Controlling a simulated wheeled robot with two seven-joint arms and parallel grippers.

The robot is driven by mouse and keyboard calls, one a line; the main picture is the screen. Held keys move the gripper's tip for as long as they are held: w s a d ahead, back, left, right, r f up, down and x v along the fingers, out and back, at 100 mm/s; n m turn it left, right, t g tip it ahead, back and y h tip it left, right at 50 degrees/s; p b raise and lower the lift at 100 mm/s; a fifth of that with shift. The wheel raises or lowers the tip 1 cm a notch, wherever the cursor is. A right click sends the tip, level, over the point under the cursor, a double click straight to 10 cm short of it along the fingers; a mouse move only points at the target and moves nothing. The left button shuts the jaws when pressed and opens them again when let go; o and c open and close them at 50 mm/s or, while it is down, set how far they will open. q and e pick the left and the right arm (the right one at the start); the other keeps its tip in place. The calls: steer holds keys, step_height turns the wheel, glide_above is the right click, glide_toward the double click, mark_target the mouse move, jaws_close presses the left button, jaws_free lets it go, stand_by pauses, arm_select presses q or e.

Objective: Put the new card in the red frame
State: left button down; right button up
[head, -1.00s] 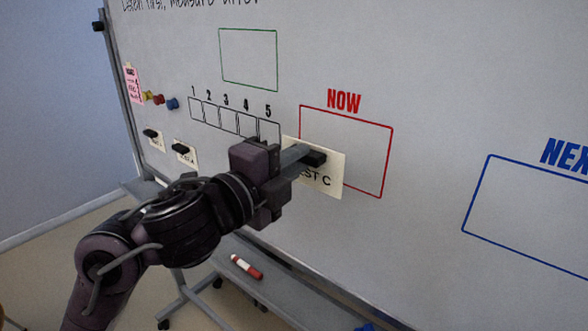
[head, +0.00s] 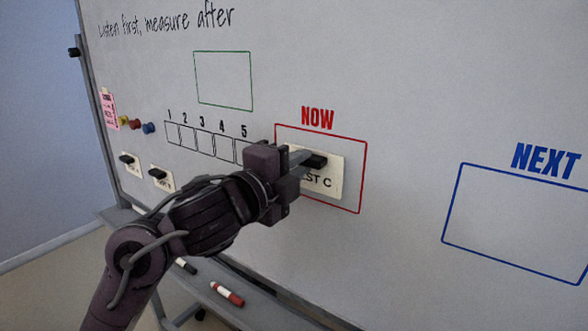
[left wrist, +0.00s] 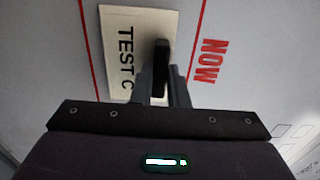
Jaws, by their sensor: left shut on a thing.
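A cream card reading "TEST C" (head: 330,183) is at the red frame (head: 363,185) under the red word NOW on the whiteboard. In the head view the card's visible part lies inside the red outline; its left part is hidden by my gripper. My left gripper (head: 312,160) is shut on the black magnet handle (head: 318,161) on the card. In the left wrist view the card (left wrist: 120,48) lies between the two red lines (left wrist: 86,40), and the black handle (left wrist: 160,65) is between the fingers. I cannot tell whether the card touches the board. My right gripper is not in view.
To the right is an empty blue frame (head: 443,215) marked NEXT. A green frame (head: 252,85) and a row of numbered boxes (head: 188,138) are to the left. Two cards with black handles (head: 127,160) hang at far left. A red marker (head: 227,294) lies on the tray below.

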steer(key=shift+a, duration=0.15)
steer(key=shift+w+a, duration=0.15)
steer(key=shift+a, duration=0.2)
arm_select(q)
steer(key=shift+w+d, duration=0.1)
steer(key=shift+w, duration=0.1)
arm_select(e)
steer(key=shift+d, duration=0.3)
arm_select(q)
steer(key=shift+w+d, duration=0.2)
steer(key=shift+w, duration=0.1)
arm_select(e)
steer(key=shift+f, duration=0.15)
arm_select(q)
steer(key=c, duration=0.9)
jaws_free()
steer(key=shift+c, duration=0.2)
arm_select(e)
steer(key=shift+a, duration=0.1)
arm_select(q)
steer(key=shift+s, duration=0.1)
